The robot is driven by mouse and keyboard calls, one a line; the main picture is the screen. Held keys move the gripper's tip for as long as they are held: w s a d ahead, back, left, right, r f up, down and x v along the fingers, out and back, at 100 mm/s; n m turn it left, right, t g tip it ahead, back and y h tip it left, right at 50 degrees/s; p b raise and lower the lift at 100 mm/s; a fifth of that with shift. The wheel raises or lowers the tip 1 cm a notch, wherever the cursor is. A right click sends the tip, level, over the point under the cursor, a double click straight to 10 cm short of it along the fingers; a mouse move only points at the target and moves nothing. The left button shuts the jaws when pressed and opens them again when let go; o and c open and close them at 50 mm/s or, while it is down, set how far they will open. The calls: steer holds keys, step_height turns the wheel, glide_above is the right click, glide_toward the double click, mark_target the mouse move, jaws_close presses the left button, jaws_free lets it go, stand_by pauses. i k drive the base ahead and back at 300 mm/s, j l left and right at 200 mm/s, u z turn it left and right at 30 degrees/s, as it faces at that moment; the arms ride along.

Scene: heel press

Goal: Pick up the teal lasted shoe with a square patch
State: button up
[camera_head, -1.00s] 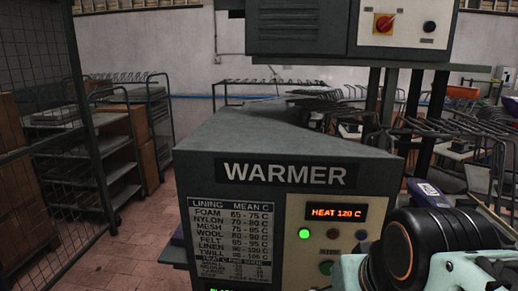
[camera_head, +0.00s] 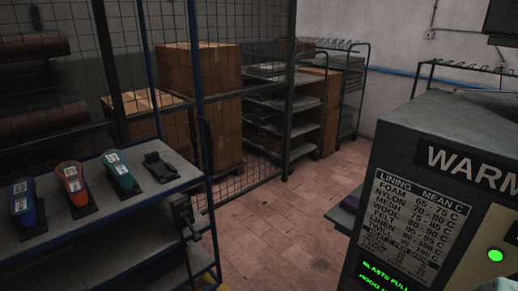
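A teal lasted shoe (camera_head: 121,175) sits on a rack shelf (camera_head: 62,232) at the left of the head view. A white label shows on its upper end; the shape of any patch is too small to tell. An orange shoe (camera_head: 72,184) and a blue shoe (camera_head: 25,205) sit to its left in the same row. A black holder (camera_head: 159,166) to its right carries no shoe. My gripper is not in view now.
The warmer (camera_head: 445,160), with a lining temperature chart, stands at the right. Open tiled floor (camera_head: 285,220) lies between it and the shoe rack. Behind the rack are a mesh fence (camera_head: 245,60), cardboard boxes (camera_head: 198,85) and shelf carts (camera_head: 285,115).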

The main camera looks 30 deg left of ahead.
mark_target(112, 160)
steer(key=u, duration=2.25)
steer(key=i+j+z, duration=0.4)
steer(key=i+j, duration=0.9)
steer(key=i, duration=0.15)
